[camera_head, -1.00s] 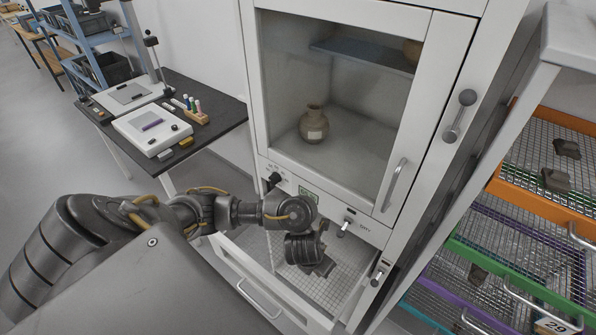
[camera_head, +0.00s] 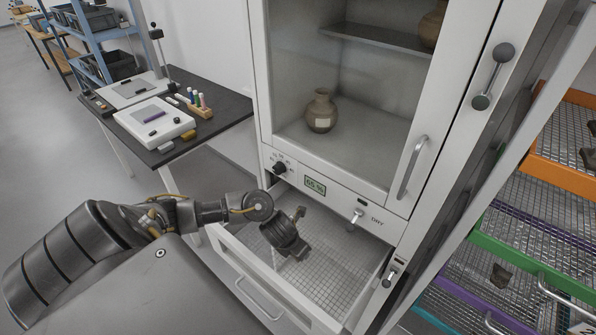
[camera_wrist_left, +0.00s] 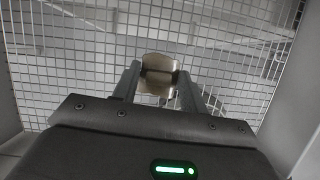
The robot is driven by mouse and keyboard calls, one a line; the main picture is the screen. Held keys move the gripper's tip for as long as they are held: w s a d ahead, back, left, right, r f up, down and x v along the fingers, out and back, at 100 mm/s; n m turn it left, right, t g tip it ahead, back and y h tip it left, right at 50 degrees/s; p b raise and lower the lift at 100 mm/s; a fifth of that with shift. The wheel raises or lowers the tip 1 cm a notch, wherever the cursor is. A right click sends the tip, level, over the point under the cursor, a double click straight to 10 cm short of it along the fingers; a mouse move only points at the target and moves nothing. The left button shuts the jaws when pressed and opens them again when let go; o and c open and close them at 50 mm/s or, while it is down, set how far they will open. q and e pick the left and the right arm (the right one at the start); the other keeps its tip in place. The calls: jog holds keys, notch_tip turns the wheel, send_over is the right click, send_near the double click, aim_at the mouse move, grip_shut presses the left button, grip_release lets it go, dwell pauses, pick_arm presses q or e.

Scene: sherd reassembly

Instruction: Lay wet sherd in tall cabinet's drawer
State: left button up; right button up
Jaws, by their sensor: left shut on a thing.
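The tall white cabinet (camera_head: 455,95) has a glass window, and its lower drawer (camera_head: 345,262) is pulled open, showing a pale mesh floor. My left gripper (camera_head: 298,235) is over the drawer's opening, tilted. In the left wrist view, the gripper (camera_wrist_left: 158,88) is shut on a brownish sherd (camera_wrist_left: 158,72) held between its two fingers, with the mesh behind it. I cannot tell from these views how far the sherd is above the mesh. In the head view the sherd is mostly hidden by the gripper. My right gripper is not in view.
A clay jar (camera_head: 321,110) stands behind the cabinet window. A dark table (camera_head: 228,105) with a scale (camera_head: 153,122) stands at left. At right, a rack of coloured-rim mesh trays (camera_head: 520,250) holds dark sherds. The drawer's front wall (camera_head: 262,278) borders the mesh.

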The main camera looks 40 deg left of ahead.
pick_arm(q)
jog(key=shift+f, duration=0.75)
jog(key=o, duration=0.5)
jog(key=shift+f, duration=0.1)
jog(key=o, duration=0.5)
